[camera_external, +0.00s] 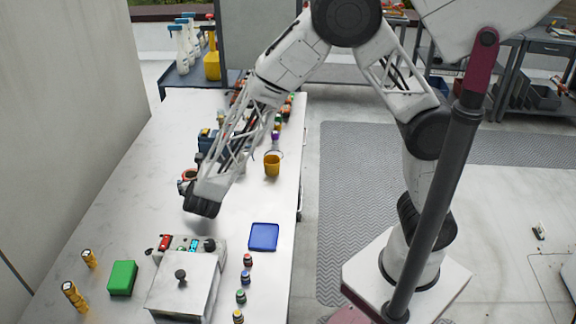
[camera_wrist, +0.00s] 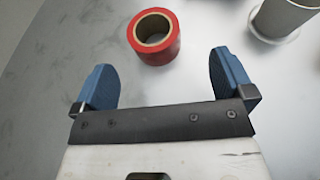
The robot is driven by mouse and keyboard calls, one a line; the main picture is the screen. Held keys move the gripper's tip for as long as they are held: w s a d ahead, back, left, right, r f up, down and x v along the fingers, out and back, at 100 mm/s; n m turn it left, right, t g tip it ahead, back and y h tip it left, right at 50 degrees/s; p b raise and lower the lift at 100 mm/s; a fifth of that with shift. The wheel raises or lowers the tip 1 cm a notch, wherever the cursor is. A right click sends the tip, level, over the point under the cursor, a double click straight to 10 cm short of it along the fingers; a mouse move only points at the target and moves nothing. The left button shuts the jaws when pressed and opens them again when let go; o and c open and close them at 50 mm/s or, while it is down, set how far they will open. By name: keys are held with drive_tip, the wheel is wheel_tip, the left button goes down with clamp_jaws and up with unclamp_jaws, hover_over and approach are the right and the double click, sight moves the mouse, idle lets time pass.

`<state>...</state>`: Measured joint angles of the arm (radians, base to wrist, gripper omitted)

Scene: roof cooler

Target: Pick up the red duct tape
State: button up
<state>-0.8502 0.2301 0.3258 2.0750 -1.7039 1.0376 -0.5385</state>
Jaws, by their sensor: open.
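The red duct tape (camera_wrist: 168,50) is a roll with a brown cardboard core, sitting on the table in the wrist view. Its round opening faces up and toward the camera. My gripper (camera_wrist: 165,78) is open, with its two blue fingers apart and nothing between them. The roll lies just ahead of the fingertips, roughly centred between them and a little nearer the middle than either finger. In the external view the roll (camera_external: 188,175) shows only in part beside my gripper (camera_external: 196,200), whose fingers are hard to make out there.
A pale cylinder on a round base (camera_wrist: 280,18) stands right of the roll in the wrist view. In the external view a yellow bucket (camera_external: 272,164), a blue tray (camera_external: 263,237), a green block (camera_external: 122,278) and a grey box (camera_external: 184,285) stand on the table (camera_external: 110,210).

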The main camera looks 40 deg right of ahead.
sight(190, 173)
drive_tip(key=shift+s+a+f, duration=0.1)
drive_tip(key=shift+a+f, duration=0.15)
drive_tip(key=shift+a, duration=0.2)
drive_tip(key=shift+x, duration=1.3)
drive_tip(key=shift+x, duration=2.6)
drive_tip(key=shift+r, duration=0.1)
drive_tip(key=c, duration=1.1)
